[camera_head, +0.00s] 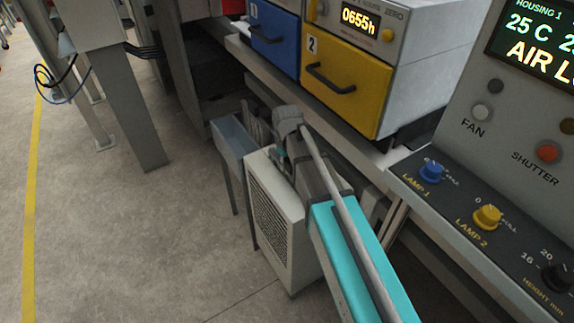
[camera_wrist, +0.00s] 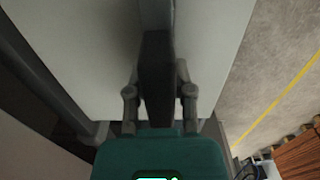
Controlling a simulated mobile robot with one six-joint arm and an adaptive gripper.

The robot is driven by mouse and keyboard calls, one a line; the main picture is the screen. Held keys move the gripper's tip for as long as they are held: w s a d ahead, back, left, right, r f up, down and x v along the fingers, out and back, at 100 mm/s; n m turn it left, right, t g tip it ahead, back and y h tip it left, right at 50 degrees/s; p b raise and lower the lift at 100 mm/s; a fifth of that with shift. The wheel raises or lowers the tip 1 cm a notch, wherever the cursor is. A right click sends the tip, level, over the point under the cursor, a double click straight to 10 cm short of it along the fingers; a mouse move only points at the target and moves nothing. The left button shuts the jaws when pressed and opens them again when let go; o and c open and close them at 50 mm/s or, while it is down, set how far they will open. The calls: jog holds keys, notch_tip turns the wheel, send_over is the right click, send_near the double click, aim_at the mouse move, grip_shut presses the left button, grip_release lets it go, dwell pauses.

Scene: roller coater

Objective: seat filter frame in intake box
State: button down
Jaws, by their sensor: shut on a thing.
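In the wrist view my gripper (camera_wrist: 158,92) is shut on an upright dark bar (camera_wrist: 156,62), which I take to be part of the filter frame; its far end runs out of the picture. Pale panels (camera_wrist: 90,50) lie on both sides of the bar. In the head view a white box (camera_head: 259,165) with a mesh front stands on the floor side of the bench, apparently the intake box. My arm reaches over its top, and the fingertips are hidden there. I cannot tell whether the frame is inside the box or above it.
A blue-grey bin (camera_head: 229,137) on legs stands just behind the white box. Blue (camera_head: 273,38) and yellow (camera_head: 346,88) drawers and a control panel (camera_head: 480,215) line the right side.

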jog(key=shift+f, duration=0.2)
jog(key=shift+c, duration=2.4)
grip_release()
jog(key=shift+r, duration=0.15)
notch_tip(320, 180, up, 12)
jog(key=p, duration=1.2)
